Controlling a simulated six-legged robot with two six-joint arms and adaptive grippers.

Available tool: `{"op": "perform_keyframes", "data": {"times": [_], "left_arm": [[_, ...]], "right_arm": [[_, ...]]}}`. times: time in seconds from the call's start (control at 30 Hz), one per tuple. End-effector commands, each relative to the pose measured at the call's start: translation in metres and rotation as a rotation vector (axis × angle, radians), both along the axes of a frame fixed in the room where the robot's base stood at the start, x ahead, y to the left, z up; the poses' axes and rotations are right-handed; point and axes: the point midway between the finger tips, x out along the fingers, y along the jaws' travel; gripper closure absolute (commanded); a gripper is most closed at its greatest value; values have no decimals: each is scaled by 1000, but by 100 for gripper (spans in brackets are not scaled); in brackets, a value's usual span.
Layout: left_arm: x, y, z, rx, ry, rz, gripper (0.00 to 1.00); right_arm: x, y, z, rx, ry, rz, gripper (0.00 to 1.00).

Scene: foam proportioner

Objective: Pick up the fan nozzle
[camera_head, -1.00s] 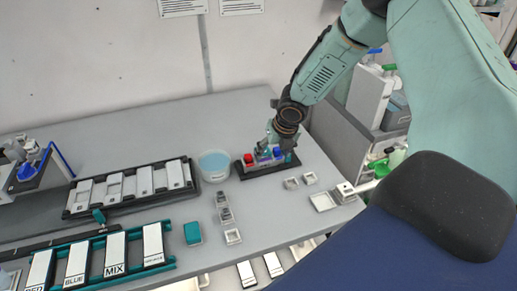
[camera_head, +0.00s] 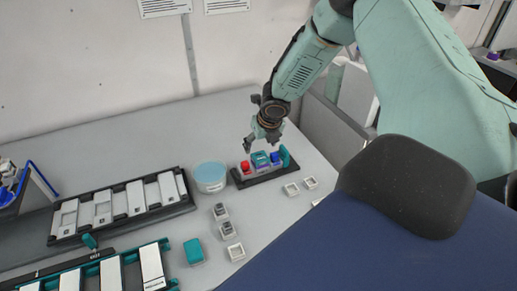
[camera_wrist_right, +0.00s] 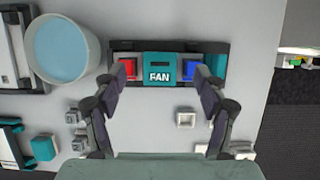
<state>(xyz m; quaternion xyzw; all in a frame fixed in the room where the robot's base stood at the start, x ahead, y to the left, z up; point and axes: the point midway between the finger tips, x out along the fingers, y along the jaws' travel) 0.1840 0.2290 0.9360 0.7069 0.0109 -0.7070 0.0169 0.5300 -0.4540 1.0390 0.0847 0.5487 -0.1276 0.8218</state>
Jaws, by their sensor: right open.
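The fan nozzle is a teal block marked FAN (camera_wrist_right: 159,75), held in the middle of a dark rack (camera_wrist_right: 205,48) in the right wrist view. A red piece (camera_wrist_right: 129,68) is on its left and a blue piece (camera_wrist_right: 188,69) on its right. In the head view the teal nozzle (camera_head: 261,159) sits in the rack (camera_head: 265,177) on the table. My right gripper (camera_head: 262,143) is open and empty above the rack. In the right wrist view its fingers (camera_wrist_right: 159,86) are spread wide, either side of the nozzle's line. My left gripper is out of view.
A round tub with light blue content (camera_head: 210,175) stands just left of the rack. Small white trays (camera_head: 291,190) lie in front of it. A teal block (camera_head: 194,251) and a long slotted tray (camera_head: 123,207) are further left. The table behind the rack is clear.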

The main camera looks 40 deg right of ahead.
Motion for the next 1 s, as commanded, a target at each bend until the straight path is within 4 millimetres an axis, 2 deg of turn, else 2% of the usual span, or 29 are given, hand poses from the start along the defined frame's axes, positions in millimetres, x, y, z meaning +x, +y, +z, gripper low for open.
{"op": "perform_keyframes", "data": {"times": [0.2,0.6,1.0], "left_arm": [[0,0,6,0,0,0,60],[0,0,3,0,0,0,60],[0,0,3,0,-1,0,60]], "right_arm": [[8,-2,-15,-3,3,1,28],[23,-5,-41,-1,1,1,28],[26,-6,-47,-1,-1,1,28]]}}
